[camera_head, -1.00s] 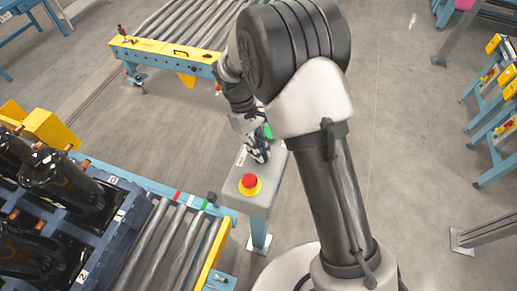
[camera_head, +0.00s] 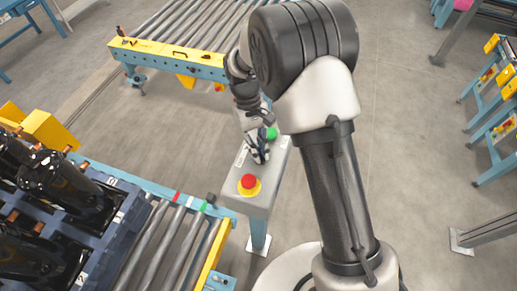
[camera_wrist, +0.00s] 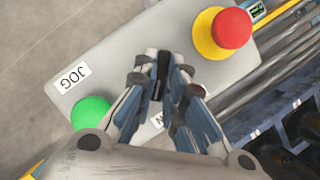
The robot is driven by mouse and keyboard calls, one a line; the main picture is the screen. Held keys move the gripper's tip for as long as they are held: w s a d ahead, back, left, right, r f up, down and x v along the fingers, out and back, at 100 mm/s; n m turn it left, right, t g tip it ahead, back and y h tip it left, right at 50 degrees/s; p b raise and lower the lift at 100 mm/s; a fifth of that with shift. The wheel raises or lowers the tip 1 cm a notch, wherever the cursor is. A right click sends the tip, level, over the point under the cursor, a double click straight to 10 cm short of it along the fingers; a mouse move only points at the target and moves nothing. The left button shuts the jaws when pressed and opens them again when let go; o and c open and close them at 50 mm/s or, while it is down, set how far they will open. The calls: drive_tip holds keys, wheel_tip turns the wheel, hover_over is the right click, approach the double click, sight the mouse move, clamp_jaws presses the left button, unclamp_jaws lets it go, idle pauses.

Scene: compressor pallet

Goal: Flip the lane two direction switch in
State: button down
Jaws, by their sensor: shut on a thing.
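The grey control box (camera_head: 262,203) stands on a post in the middle of the head view. It carries a red mushroom button on a yellow base (camera_head: 249,183) and a green button (camera_head: 271,133). My gripper (camera_head: 258,150) is over the box top between these buttons. In the wrist view, my gripper (camera_wrist: 163,68) has its fingers closed around a small dark switch knob (camera_wrist: 159,82), which they mostly hide. The green button (camera_wrist: 92,113) is at lower left, the red button (camera_wrist: 231,28) at upper right. A JOG label (camera_wrist: 72,77) shows; another label is mostly covered.
A roller conveyor (camera_head: 165,235) with a dark pallet of black compressors (camera_head: 50,170) lies at lower left. Another roller conveyor with a yellow end beam (camera_head: 165,50) stands behind. Open floor (camera_head: 410,130) lies to the right.

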drive_tip(key=c, duration=1.7)
unclamp_jaws()
drive_tip(key=shift+o, duration=0.2)
drive_tip(key=v, duration=1.2)
